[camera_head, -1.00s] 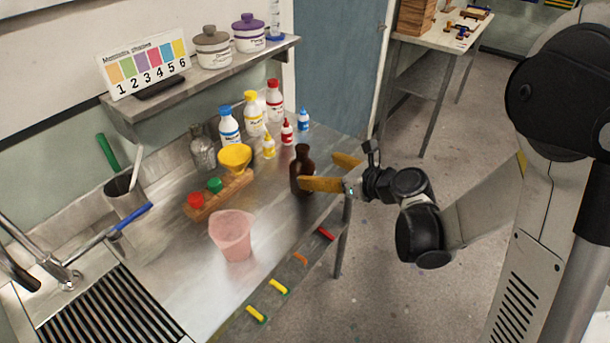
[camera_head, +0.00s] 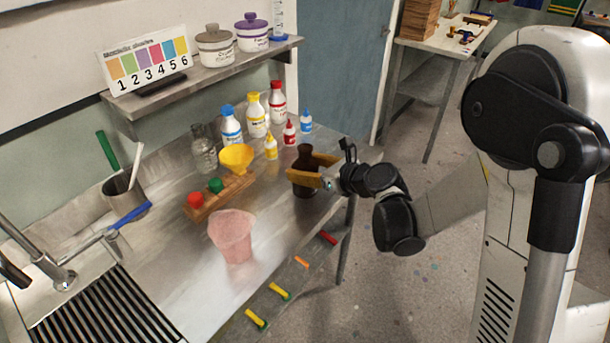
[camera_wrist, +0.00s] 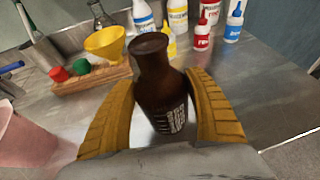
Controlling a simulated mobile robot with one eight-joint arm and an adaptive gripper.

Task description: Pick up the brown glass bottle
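The brown glass bottle (camera_head: 306,160) stands upright near the right end of the steel bench. In the wrist view the bottle (camera_wrist: 158,90) stands between my gripper's two yellow fingers. My gripper (camera_head: 308,173) reaches in from the right, with one finger on each side of the bottle. In the wrist view the gripper (camera_wrist: 163,112) is open, with a gap on the left side of the bottle and the right finger close to or touching it. The bottle's lower part is partly hidden by the fingers and wrist.
A pink translucent beaker (camera_head: 232,236) stands front left of the bottle. A yellow funnel (camera_head: 236,157) sits on a wooden rack (camera_head: 215,199) to the left. Several white, red and blue bottles stand behind, such as a red dropper bottle (camera_head: 289,133). A shelf (camera_head: 200,72) hangs above.

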